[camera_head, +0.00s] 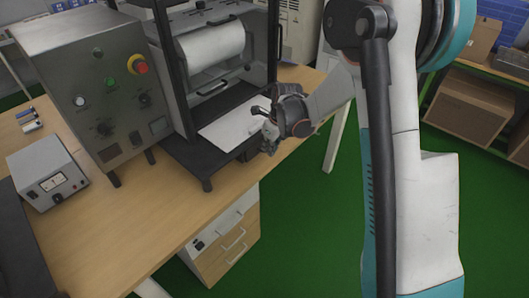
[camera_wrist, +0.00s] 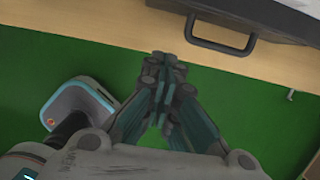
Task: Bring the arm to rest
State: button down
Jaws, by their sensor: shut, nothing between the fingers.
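My gripper (camera_head: 268,140) is in the head view at the front right edge of the wooden table (camera_head: 130,235), beside the machine with the white roller (camera_head: 212,45). In the wrist view my gripper (camera_wrist: 165,75) is shut, with its fingertips together and nothing between them. The fingertips appear over the green floor and close to the table edge (camera_wrist: 135,30). A dark handle (camera_wrist: 222,36) on the machine's base lies beyond the fingertips, apart from them in the picture.
A control box with a red stop button (camera_head: 137,64) stands left of the roller machine. A small grey power box (camera_head: 48,172) sits at the table's left. Drawers (camera_head: 228,243) stand under the table. Cardboard boxes (camera_head: 470,105) fill a shelf at right. Green floor (camera_head: 300,230) is clear between.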

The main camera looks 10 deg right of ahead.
jog(key=s+d+r+n+t, duration=0.1)
jog(key=s+r+n, duration=0.6)
jog(key=r, duration=0.3)
jog(key=s+d+r+n+t, duration=0.1)
jog(key=s+r+n, duration=0.55)
jog(key=r, duration=0.35)
jog(key=s+d+r+n+t+h, duration=0.1)
jog(key=s+r+n+t, duration=0.2)
jog(key=s+n, duration=1.2)
jog(key=shift+s+d+h+p, duration=0.25)
jog(key=shift+s+p, duration=0.2)
jog(key=shift+s, duration=0.4)
